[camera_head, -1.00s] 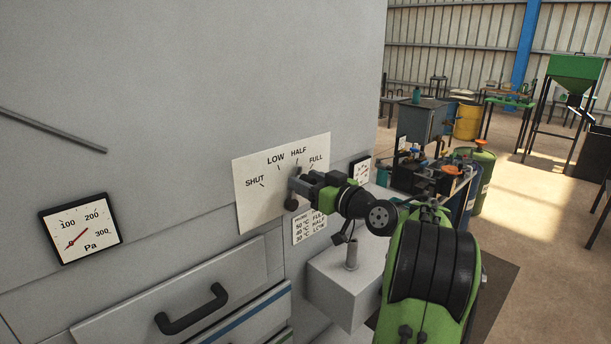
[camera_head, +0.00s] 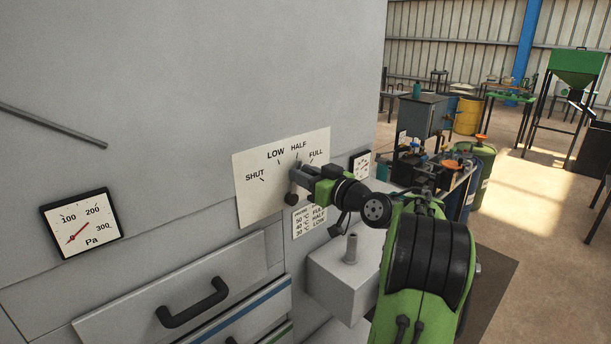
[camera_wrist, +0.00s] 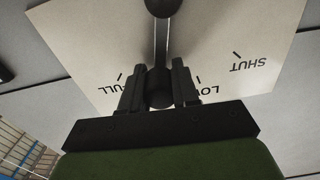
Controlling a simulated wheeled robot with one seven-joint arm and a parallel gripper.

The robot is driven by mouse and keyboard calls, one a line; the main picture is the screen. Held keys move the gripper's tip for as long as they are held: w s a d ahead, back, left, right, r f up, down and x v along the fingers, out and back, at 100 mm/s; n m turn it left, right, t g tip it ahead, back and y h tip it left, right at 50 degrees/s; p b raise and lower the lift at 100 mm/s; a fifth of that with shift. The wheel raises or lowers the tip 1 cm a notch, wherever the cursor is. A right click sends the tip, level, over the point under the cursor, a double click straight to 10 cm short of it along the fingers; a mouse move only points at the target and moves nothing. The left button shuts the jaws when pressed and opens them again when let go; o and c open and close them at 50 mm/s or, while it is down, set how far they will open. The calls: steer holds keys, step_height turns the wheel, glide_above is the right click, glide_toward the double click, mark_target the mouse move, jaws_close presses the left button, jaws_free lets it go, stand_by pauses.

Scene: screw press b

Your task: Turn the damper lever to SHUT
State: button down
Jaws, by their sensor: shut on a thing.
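The damper lever is a grey bar (camera_wrist: 161,45) with a dark round hub (camera_head: 291,200) and a dark knob at its other end (camera_wrist: 160,88). It stands in front of a cream plate (camera_head: 250,205) marked SHUT, LOW, HALF and FULL from left to right. In the head view the lever stands nearly upright, its top close to the HALF mark. My gripper (camera_wrist: 160,90) is shut on the knob, one dark finger on each side. In the upside-down wrist view the knob lies between LOW and FULL; the gripper hides the HALF label.
A pressure gauge (camera_head: 81,224) and a drawer with a black handle (camera_head: 192,305) are on the grey cabinet front at left. A grey box with a short post (camera_head: 351,250) stands below my wrist. A cluttered bench and drums (camera_head: 481,170) stand behind at right.

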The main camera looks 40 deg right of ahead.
mark_target(271, 187)
steer(key=shift+a+b, duration=0.1)
steer(key=shift+b, duration=0.4)
steer(key=a+n+b, duration=0.1)
steer(key=n+b, duration=0.1)
steer(key=b, duration=0.1)
steer(key=a+n+b, duration=0.1)
steer(key=n+b, duration=0.1)
steer(key=b, duration=0.2)
steer(key=a+n+b, duration=0.2)
steer(key=b, duration=0.2)
steer(key=shift+f+n, duration=0.3)
steer(key=shift+f, duration=0.05)
steer(key=n+b, duration=0.1)
steer(key=b, duration=0.1)
steer(key=a+n+b, duration=0.1)
steer(key=b, duration=0.1)
steer(key=shift+s+a+f, duration=0.1)
steer(key=shift+a+f, duration=0.05)
steer(key=shift+f, duration=0.1)
steer(key=n+b, duration=0.1)
steer(key=a+n+b, duration=0.1)
steer(key=n+b, duration=0.1)
steer(key=shift+a+f, duration=0.15)
steer(key=shift+f, duration=0.25)
steer(key=c, duration=0.8)
jaws_free()
steer(key=shift+a+b, duration=0.15)
steer(key=shift+b, duration=0.2)
